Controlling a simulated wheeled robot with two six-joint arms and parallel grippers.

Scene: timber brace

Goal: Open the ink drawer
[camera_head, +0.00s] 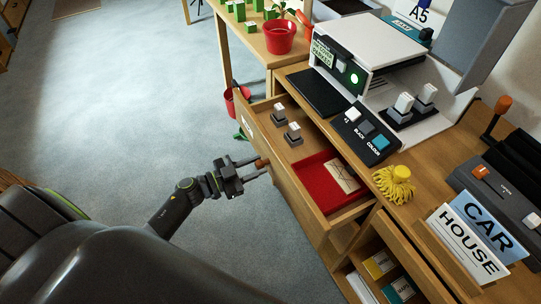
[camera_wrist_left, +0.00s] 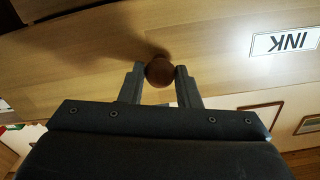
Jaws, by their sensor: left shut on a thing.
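The ink drawer (camera_head: 292,185) is a wooden drawer pulled out of the desk, with its inside showing. It holds two small grey and white ink cartridges (camera_head: 286,122) and a red tray (camera_head: 325,184) with a paper in it. Its front carries a white label reading INK (camera_wrist_left: 285,42). My left gripper (camera_head: 262,168) is at the drawer front, shut on the round brown knob (camera_wrist_left: 159,71); the knob sits between the two fingers in the left wrist view. My right gripper does not show.
A printer (camera_head: 385,55) stands on the desk top (camera_head: 400,211), with a yellow tasselled thing (camera_head: 395,184) and CAR and HOUSE cards (camera_head: 466,250) nearby. A red plant pot (camera_head: 280,37) stands on the table behind. Carpet (camera_head: 130,90) left of the drawer is clear.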

